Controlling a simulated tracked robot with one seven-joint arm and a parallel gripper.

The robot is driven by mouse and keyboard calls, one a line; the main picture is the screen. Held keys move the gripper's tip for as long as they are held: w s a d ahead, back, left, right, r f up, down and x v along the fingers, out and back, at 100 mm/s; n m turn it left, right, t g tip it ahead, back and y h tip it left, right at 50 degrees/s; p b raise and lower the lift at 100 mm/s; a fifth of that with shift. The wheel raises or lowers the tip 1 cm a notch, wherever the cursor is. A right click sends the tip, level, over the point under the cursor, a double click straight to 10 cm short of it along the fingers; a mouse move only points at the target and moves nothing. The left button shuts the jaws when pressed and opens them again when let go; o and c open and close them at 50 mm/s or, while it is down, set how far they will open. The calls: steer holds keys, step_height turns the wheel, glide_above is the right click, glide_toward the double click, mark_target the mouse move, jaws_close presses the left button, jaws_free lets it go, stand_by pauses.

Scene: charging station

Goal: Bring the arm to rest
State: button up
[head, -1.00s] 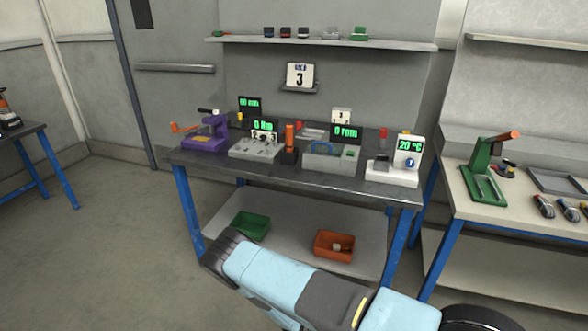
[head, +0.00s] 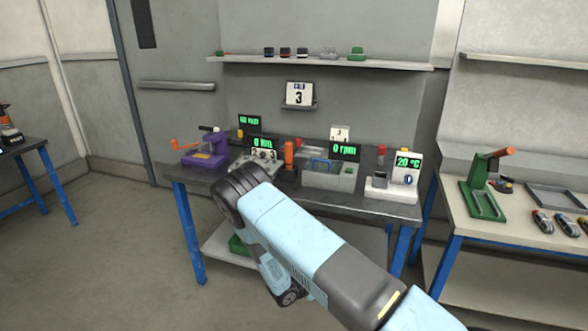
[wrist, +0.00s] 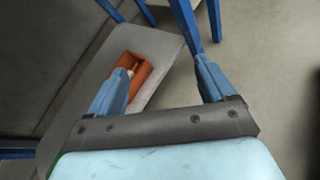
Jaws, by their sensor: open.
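My gripper shows in the wrist view (wrist: 160,88), with its two blue fingers spread apart and nothing between them. It points down past the workbench toward the lower shelf (wrist: 160,52) and the floor. An orange bin (wrist: 129,62) with a small pale item in it lies on that shelf, beyond the left finger and not touched as far as I can tell. In the head view my light blue arm reaches in from the lower right and bends down in front of the bench. The gripper itself is hidden in the head view.
The workbench (head: 330,197) carries a purple press (head: 207,150), a grey station (head: 328,176) and a white unit reading 20 °C (head: 403,180). A second bench (head: 510,228) with a green press (head: 484,190) stands at right. Open floor (head: 110,250) lies at left.

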steer(key=s+d+r+m+g+y, duration=0.1)
steer(key=s+d+r+m+g, duration=0.2)
steer(key=r, duration=1)
steer(key=d+r+m+g+y, duration=0.1)
steer(key=d+r+m+y, duration=0.15)
steer(key=r+m, duration=0.7)
steer(key=s+d+r+m+g, duration=0.1)
steer(key=s+d+r+g, duration=0.15)
steer(key=r, duration=1.35)
steer(key=s+d+r+m+t+y, duration=0.1)
steer(key=s+d+r+m+y, duration=0.1)
steer(key=s+r, duration=0.5)
steer(key=s+d+r+m+t+y, duration=0.1)
steer(key=s+d+r+m+y, duration=0.15)
steer(key=s+r, duration=0.4)
steer(key=s+r+m+t+y, duration=0.3)
steer(key=s+r, duration=0.6)
steer(key=s, duration=0.3)
steer(key=shift+s+a, duration=0.35)
steer(key=shift+a, duration=0.1)
